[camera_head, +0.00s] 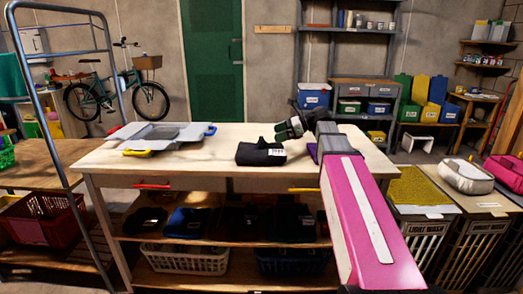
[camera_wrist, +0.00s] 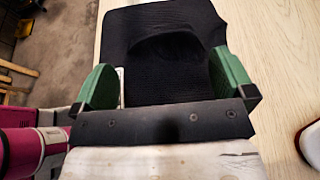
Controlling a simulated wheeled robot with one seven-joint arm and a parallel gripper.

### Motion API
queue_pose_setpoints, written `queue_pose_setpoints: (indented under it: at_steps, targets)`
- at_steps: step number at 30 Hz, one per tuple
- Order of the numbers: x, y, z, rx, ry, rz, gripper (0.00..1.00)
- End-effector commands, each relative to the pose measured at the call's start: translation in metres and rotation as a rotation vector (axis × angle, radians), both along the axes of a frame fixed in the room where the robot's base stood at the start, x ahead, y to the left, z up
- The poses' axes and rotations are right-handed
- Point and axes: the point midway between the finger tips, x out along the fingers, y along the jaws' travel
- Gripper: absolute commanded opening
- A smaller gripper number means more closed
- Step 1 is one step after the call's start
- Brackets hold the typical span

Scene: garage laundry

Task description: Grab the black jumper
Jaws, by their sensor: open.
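A folded black jumper (camera_head: 261,153) with a white label lies on the light wooden table, near the middle. In the wrist view the black ribbed cloth (camera_wrist: 165,45) fills the space ahead of and between the fingertips. My gripper (camera_head: 287,130) is just above and to the right of the jumper in the head view. Its green fingers are spread wide, and the wrist view shows the gripper (camera_wrist: 165,80) open, with nothing pinched. I cannot tell whether the fingers touch the cloth. The label is partly hidden beside the left finger in the wrist view.
A grey tray-like item (camera_head: 160,136) with coloured handles lies on the table's left. A purple item (camera_head: 313,151) is partly hidden by my arm. Several dark folded garments (camera_head: 238,222) lie on the shelf below, above white and dark baskets. Bare tabletop (camera_head: 215,165) surrounds the jumper's left.

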Motion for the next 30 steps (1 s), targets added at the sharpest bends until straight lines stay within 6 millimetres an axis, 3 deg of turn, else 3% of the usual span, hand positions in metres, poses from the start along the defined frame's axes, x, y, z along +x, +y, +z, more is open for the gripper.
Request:
queue_pose_setpoints:
  at_steps: [8, 16, 24, 25, 26, 30]
  targets:
    - [0.001, 0.019, -0.008, -0.001, -0.001, 0.001, 1.0]
    - [0.004, 0.053, -0.021, -0.001, 0.0, 0.002, 1.0]
    - [0.004, 0.058, -0.023, -0.002, -0.001, 0.0, 1.0]
    - [0.004, 0.058, -0.023, -0.001, -0.001, 0.0, 0.97]
    - [0.004, 0.058, -0.023, -0.001, -0.001, 0.0, 0.87]
    - [0.004, 0.058, -0.023, -0.001, -0.001, 0.0, 0.41]
